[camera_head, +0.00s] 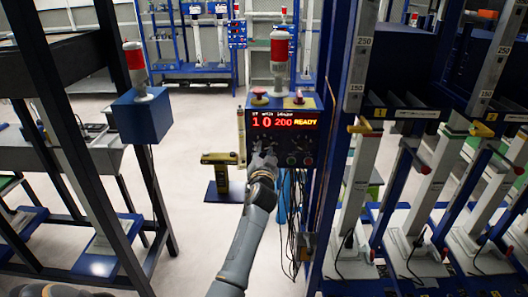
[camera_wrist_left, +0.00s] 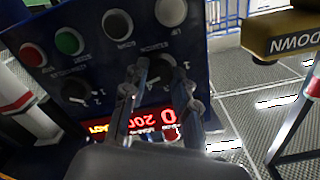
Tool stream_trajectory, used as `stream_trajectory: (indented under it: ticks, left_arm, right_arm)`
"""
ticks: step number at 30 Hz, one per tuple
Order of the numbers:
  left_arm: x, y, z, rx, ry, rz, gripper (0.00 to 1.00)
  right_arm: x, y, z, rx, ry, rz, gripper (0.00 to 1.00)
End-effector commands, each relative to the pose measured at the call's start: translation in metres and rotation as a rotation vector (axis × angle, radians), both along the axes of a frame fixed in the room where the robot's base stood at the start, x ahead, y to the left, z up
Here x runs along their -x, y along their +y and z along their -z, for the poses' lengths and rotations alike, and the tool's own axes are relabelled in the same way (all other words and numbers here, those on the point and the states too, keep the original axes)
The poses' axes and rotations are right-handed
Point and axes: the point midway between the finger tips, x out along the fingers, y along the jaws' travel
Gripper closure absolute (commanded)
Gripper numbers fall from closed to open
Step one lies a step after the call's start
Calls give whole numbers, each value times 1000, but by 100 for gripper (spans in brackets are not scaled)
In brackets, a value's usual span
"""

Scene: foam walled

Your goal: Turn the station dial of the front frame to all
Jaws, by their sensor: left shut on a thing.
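The blue control box (camera_head: 312,145) of the front frame carries a lit display (camera_head: 284,121) reading 10, 200 and READY. My left gripper (camera_head: 264,158) is at the lower left of its face. In the left wrist view, the panel (camera_wrist_left: 95,50) appears upside down, and my left gripper (camera_wrist_left: 160,74) is shut on a dark dial (camera_wrist_left: 160,68). The fingers hide most of that dial, so I cannot read its setting. Another black selector knob (camera_wrist_left: 76,90), with small numbers beside it, sits to the left. My right gripper is in neither view.
A red and white beacon (camera_head: 280,55) stands on the box. Cables (camera_head: 290,225) hang below the box. A blue upright (camera_head: 335,120) stands close on the right.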

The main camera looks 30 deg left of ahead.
Motion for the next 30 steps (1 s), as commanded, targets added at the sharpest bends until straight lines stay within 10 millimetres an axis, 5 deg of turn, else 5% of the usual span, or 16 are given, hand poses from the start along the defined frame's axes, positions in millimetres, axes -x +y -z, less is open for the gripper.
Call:
stream_trajectory:
  ticks: [20, 21, 24, 30]
  left_arm:
    - [0, 1, -2, -65, 35, -1, 100]
    - [0, 1, -2, -65, 35, -1, 68]
    - [0, 1, -2, -64, 36, -1, 49]
    - [0, 1, -1, -62, 36, 0, 49]
  right_arm:
    - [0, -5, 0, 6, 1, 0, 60]
    - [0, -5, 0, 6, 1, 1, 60]
    - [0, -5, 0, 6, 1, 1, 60]
    - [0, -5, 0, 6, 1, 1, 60]
